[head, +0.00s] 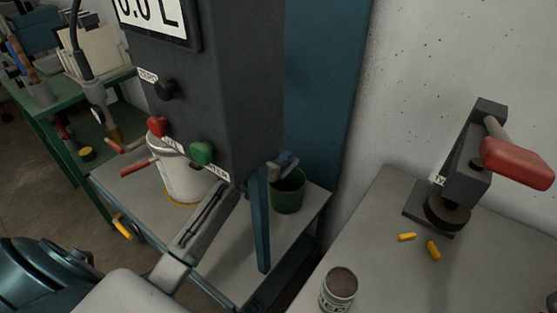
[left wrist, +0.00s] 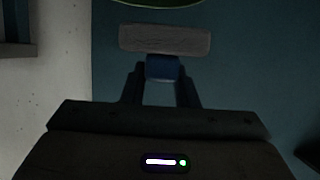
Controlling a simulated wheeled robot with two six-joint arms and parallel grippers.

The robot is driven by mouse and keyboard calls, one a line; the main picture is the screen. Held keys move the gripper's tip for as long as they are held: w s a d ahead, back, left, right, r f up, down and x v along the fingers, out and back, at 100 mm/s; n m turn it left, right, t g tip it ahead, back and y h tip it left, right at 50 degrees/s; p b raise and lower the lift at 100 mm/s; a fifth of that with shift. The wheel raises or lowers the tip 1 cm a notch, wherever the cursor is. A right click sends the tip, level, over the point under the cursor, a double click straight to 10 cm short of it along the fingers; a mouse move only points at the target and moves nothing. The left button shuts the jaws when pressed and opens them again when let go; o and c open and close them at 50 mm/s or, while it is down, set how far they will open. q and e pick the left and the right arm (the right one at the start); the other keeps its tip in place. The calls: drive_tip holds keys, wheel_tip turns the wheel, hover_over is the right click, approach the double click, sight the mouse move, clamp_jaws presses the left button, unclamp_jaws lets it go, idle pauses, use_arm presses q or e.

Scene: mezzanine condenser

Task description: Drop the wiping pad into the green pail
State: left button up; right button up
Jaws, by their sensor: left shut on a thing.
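The wiping pad is a pale grey slab (left wrist: 165,40) with a blue grip block (left wrist: 162,67) on it. My left gripper (left wrist: 161,76) is shut on the blue block, with a dark finger on either side. In the head view a small part of the pad (head: 286,160) shows at the right edge of the dark machine box, which hides most of my left gripper. The green pail (head: 288,194) stands on the grey bench below and close to the pad there. A green rim (left wrist: 155,3) shows beyond the pad in the left wrist view. My right gripper is out of view.
The dark machine box (head: 225,90) with red and green knobs hangs over the bench. A white bucket (head: 182,175) and a blue post (head: 258,225) stand near my arm. The right-hand table holds a red-handled press (head: 470,165), a tin (head: 338,288) and yellow plugs (head: 433,250).

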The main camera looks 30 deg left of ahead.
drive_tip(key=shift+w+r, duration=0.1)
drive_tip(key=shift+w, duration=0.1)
use_arm(q)
drive_tip(key=o, duration=1.1)
drive_tip(key=shift+c, duration=0.2)
drive_tip(key=shift+s, duration=0.45)
drive_tip(key=v, duration=0.9)
drive_tip(key=shift+s+r, duration=0.2)
drive_tip(key=shift+s, duration=0.15)
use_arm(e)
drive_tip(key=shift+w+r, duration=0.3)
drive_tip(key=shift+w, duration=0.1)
use_arm(q)
drive_tip(key=shift+a, duration=0.1)
